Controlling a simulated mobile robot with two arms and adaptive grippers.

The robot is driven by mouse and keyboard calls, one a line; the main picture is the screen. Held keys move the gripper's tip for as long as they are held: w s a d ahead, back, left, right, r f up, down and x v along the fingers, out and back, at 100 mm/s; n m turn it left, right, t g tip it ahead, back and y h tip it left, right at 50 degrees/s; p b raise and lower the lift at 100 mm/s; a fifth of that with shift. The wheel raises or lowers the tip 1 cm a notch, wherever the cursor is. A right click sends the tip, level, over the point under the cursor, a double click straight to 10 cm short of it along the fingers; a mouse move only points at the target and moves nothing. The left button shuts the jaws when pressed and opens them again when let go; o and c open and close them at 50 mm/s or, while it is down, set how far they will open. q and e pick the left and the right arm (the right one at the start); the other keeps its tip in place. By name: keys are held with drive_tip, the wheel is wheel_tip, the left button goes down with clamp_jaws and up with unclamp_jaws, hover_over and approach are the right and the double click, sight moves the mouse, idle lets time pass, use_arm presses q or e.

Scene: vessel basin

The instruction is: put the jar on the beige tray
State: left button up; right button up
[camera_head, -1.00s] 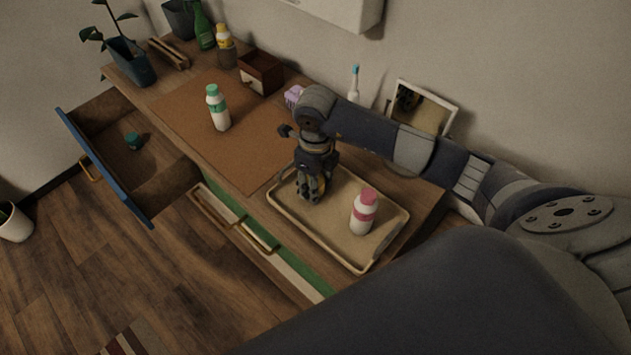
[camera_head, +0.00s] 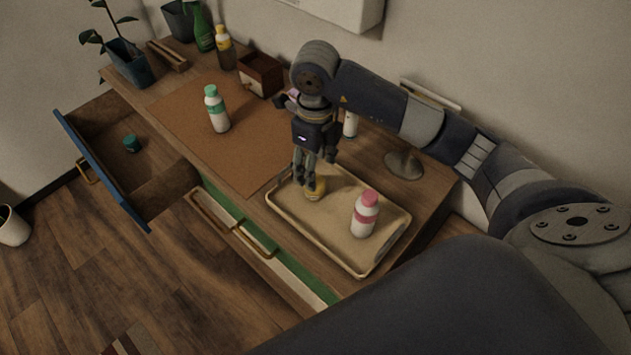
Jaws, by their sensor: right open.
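The beige tray (camera_head: 349,262) lies at the front right of the wooden dresser top. A small round yellow-topped thing, which looks like the jar (camera_head: 316,190), sits on the tray in its back left part, partly hidden by the fingers. My right gripper (camera_head: 313,172) points down just above and behind it, open, with its fingers apart. I cannot tell whether a fingertip still touches the jar. A white bottle with a pink cap (camera_head: 364,216) stands upright on the tray, to the right of the jar. My left gripper is not in view.
A green-capped white bottle (camera_head: 217,110) stands on the brown mat (camera_head: 183,118). A wooden box (camera_head: 260,76), yellow-capped bottle (camera_head: 224,50), green bottle (camera_head: 202,28) and plant pot (camera_head: 130,64) stand behind. The left drawer (camera_head: 105,172) is open, holding a teal item (camera_head: 131,143).

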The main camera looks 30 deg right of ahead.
drive_tip(key=shift+r, duration=2.15)
